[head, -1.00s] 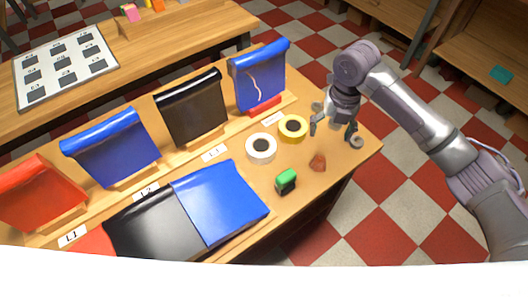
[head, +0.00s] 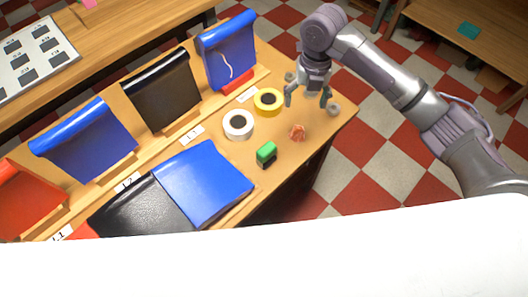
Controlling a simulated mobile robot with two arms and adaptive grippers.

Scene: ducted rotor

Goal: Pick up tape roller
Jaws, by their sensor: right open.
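I cannot tell for sure which item is the tape roller. A small orange-brown piece (head: 298,132) lies near the table's right edge, in front of my right gripper. A small grey round item (head: 333,110) lies by the right fingertip, at the table edge. My right gripper (head: 306,101) is open and empty, pointing down over the table's right corner, right of the yellow tape roll (head: 268,102). A white tape roll (head: 238,125) lies left of the yellow one. My left gripper is not in view.
A green and black block (head: 266,154) stands in front of the rolls. Blue (head: 202,183) and black (head: 140,212) bags lie flat at front. Several upright bags, one blue (head: 228,55), line the table's back. Red and white floor is at right.

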